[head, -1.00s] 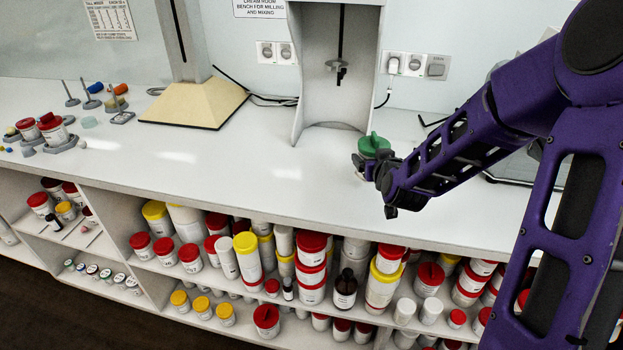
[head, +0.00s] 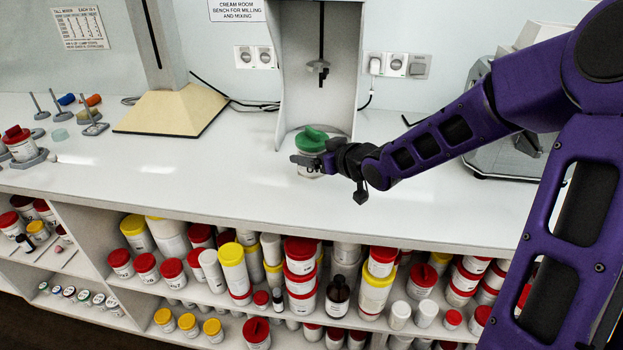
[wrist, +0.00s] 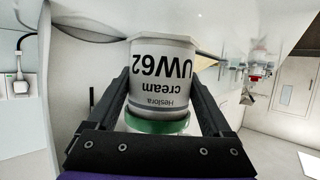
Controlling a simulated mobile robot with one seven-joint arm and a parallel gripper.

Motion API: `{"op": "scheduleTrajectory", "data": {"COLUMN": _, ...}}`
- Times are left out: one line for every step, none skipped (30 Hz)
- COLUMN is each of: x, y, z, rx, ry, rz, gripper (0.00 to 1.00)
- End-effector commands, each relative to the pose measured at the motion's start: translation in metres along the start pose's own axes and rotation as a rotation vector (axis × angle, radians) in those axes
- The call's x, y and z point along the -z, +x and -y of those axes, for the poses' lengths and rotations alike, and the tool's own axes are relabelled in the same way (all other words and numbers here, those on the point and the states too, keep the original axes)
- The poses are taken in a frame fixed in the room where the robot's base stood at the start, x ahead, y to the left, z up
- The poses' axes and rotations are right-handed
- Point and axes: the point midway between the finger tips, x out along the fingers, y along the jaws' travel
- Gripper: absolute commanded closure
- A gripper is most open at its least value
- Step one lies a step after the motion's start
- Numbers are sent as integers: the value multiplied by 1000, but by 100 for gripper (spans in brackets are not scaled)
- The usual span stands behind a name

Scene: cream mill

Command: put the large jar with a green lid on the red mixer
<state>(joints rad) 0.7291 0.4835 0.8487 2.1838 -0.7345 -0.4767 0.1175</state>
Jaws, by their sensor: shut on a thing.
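The large jar has a white body labelled "Heslora cream UW62" (wrist: 165,75) and a green lid (head: 311,138). My gripper (head: 308,163) is shut on it from the right in the head view, with the lid up. The jar is over the bench, in front of the white stand-mounted mixer (head: 341,75). I cannot tell whether its bottom touches the bench. I cannot make out a red mixer.
A cream-coloured stand base (head: 170,110) is at the back left. A grey machine (head: 510,150) stands behind my arm. Shelves below hold several jars. The bench (head: 180,170) is clear between.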

Motion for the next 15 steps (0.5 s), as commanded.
{"op": "scheduleTrajectory", "data": {"x": -7, "y": 3, "z": 1, "rx": 2, "ry": 1, "rz": 1, "gripper": 68}}
{"op": "scheduleTrajectory", "data": {"x": -12, "y": 5, "z": 1, "rx": 2, "ry": 2, "rz": 1, "gripper": 68}}
{"op": "scheduleTrajectory", "data": {"x": -19, "y": 8, "z": 1, "rx": 3, "ry": 2, "rz": 2, "gripper": 68}}
{"op": "scheduleTrajectory", "data": {"x": -25, "y": 10, "z": 1, "rx": 2, "ry": 3, "rz": 3, "gripper": 68}}
{"op": "scheduleTrajectory", "data": {"x": -29, "y": 12, "z": 1, "rx": 2, "ry": 3, "rz": 2, "gripper": 68}}
{"op": "scheduleTrajectory", "data": {"x": -34, "y": 14, "z": 1, "rx": 3, "ry": 2, "rz": 1, "gripper": 68}}
{"op": "scheduleTrajectory", "data": {"x": -38, "y": 16, "z": 1, "rx": 2, "ry": 3, "rz": 1, "gripper": 68}}
{"op": "scheduleTrajectory", "data": {"x": -41, "y": 17, "z": 1, "rx": 2, "ry": 2, "rz": 2, "gripper": 68}}
{"op": "scheduleTrajectory", "data": {"x": -44, "y": 18, "z": 0, "rx": 1, "ry": 1, "rz": 1, "gripper": 68}}
{"op": "scheduleTrajectory", "data": {"x": -45, "y": 19, "z": 0, "rx": 1, "ry": 1, "rz": 1, "gripper": 68}}
{"op": "scheduleTrajectory", "data": {"x": -46, "y": 19, "z": 0, "rx": 1, "ry": 1, "rz": 0, "gripper": 68}}
{"op": "scheduleTrajectory", "data": {"x": -46, "y": 19, "z": 0, "rx": 0, "ry": 0, "rz": 0, "gripper": 68}}
{"op": "scheduleTrajectory", "data": {"x": -46, "y": 19, "z": 0, "rx": 0, "ry": 0, "rz": 0, "gripper": 68}}
{"op": "scheduleTrajectory", "data": {"x": -45, "y": 19, "z": 0, "rx": 0, "ry": 0, "rz": 0, "gripper": 68}}
{"op": "scheduleTrajectory", "data": {"x": -45, "y": 19, "z": 0, "rx": 0, "ry": 0, "rz": 0, "gripper": 68}}
